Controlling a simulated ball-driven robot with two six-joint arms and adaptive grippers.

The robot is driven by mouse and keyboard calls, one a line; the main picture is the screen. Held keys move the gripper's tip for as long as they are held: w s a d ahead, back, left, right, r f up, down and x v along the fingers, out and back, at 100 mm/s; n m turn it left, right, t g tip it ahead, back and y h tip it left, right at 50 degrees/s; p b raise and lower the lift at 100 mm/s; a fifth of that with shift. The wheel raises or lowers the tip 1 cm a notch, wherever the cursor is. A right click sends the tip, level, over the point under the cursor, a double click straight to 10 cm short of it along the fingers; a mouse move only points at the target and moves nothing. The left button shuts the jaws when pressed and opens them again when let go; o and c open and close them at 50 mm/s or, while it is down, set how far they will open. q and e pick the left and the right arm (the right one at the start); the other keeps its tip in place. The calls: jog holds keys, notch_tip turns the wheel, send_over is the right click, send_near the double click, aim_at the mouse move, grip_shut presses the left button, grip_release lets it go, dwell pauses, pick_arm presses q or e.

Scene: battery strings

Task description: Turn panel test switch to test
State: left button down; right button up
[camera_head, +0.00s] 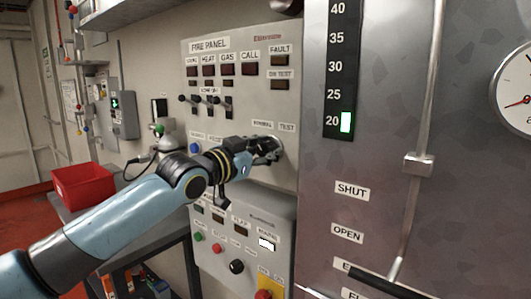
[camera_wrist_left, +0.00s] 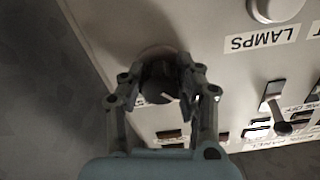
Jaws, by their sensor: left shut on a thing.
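The fire panel (camera_head: 240,50) is on the wall in the middle of the head view. Its labels NORMAL and TEST (camera_head: 286,127) are at its lower right. The panel test switch (camera_wrist_left: 158,78) is a dark round knob, seen in the left wrist view between my fingers. My left gripper (camera_head: 270,148) reaches the panel just below those labels. In the left wrist view, my left gripper (camera_wrist_left: 160,92) is shut on the knob, one finger on each side. The gripper hides most of the switch in the head view, and I cannot tell which label its pointer faces.
A lower panel (camera_head: 225,263) with buttons and a lit white lamp (camera_head: 266,243) is under my left forearm. A steel cabinet (camera_head: 385,190) with a level gauge (camera_head: 341,65) stands close on the right. A red bin (camera_head: 83,187) sits on the bench at left.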

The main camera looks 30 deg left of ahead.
pick_arm(q)
jog(key=m+b, duration=0.2)
jog(key=m, duration=0.1)
jog(key=shift+f+m+b, duration=0.15)
jog(key=shift+m+b, duration=0.15)
jog(key=shift+m, duration=0.1)
jog(key=m+b, duration=0.2)
jog(key=m, duration=0.2)
jog(key=shift+m, duration=0.3)
jog(key=m+b, duration=0.2)
jog(key=m, duration=0.2)
jog(key=shift+m, duration=0.3)
jog(key=shift+m+b, duration=0.65)
jog(key=shift+m, duration=1.35)
jog(key=c, duration=0.9)
grip_release()
jog(key=shift+r, duration=0.2)
